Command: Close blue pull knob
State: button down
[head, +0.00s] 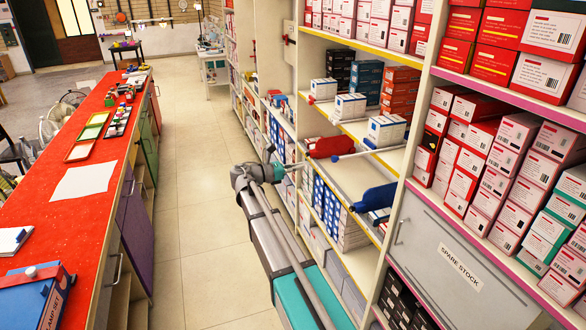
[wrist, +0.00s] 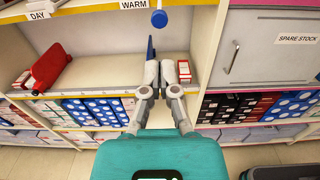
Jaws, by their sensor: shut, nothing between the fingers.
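The blue pull knob (wrist: 158,18) is a round blue ball in the wrist view. It sits on a pale stem at the shelf edge, just right of the WARM label (wrist: 134,5). My gripper (wrist: 160,66) is shut and empty, its two grey fingers side by side. In that picture the fingertips lie below the knob and are apart from it. In the head view my gripper (head: 287,168) is in front of the open shelf bay, pointing at it. I cannot tell the knob's travel from these frames.
A red container (wrist: 50,68) lies on the shelf left of my fingers; a blue one (head: 375,198) is partly hidden behind them in the wrist view. The grey SPARE STOCK door (wrist: 270,48) is on the right. A red counter (head: 50,235) borders the aisle, whose floor is clear.

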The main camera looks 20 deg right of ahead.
aim_at(332, 160)
jog(key=d, duration=1)
jog(key=shift+w+d, duration=0.1)
jog(key=shift+w, duration=0.05)
